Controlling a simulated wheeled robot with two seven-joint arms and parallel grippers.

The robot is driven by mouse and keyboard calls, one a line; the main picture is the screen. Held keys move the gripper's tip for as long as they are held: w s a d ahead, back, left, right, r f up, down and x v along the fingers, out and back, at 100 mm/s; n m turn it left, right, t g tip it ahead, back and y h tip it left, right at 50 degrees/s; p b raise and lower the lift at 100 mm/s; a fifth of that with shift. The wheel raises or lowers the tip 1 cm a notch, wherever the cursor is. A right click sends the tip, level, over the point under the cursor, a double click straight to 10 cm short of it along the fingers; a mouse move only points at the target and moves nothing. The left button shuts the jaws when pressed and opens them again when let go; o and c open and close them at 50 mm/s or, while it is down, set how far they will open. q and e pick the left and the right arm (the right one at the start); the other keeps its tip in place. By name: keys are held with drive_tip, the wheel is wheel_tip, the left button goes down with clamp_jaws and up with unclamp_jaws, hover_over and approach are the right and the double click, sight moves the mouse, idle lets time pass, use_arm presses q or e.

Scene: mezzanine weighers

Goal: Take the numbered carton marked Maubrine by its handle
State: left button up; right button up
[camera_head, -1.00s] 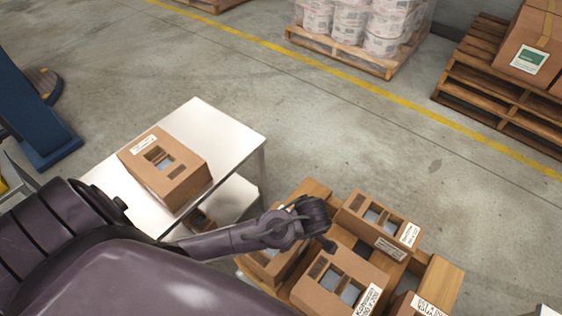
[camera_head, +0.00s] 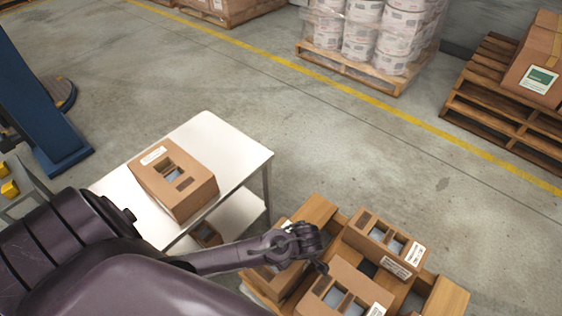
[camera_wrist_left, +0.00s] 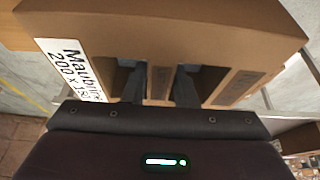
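The carton marked Maubrine (camera_wrist_left: 165,28) fills the top of the left wrist view. It is brown, with a white label (camera_wrist_left: 72,72) on the left and two openings with a narrow cardboard handle (camera_wrist_left: 161,82) between them. My left gripper (camera_wrist_left: 162,88) has its two dark fingers apart, one on each side of this handle, overlapping the openings. How deep they reach is hidden. In the head view my left gripper (camera_head: 318,262) is low over the cartons at lower centre, its fingers mostly hidden. I cannot tell which carton there is Maubrine. My right gripper is not in view.
Other cartons with openings stand close together on a wooden pallet, including a back one (camera_head: 362,250) and a front one (camera_head: 350,272). A white table (camera_head: 240,150) at left bears another carton (camera_head: 150,185). Clear floor (camera_head: 400,165) lies behind, up to loaded pallets.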

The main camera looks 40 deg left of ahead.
use_arm(q)
clamp_jaws()
drive_tip(key=shift+r, duration=0.1)
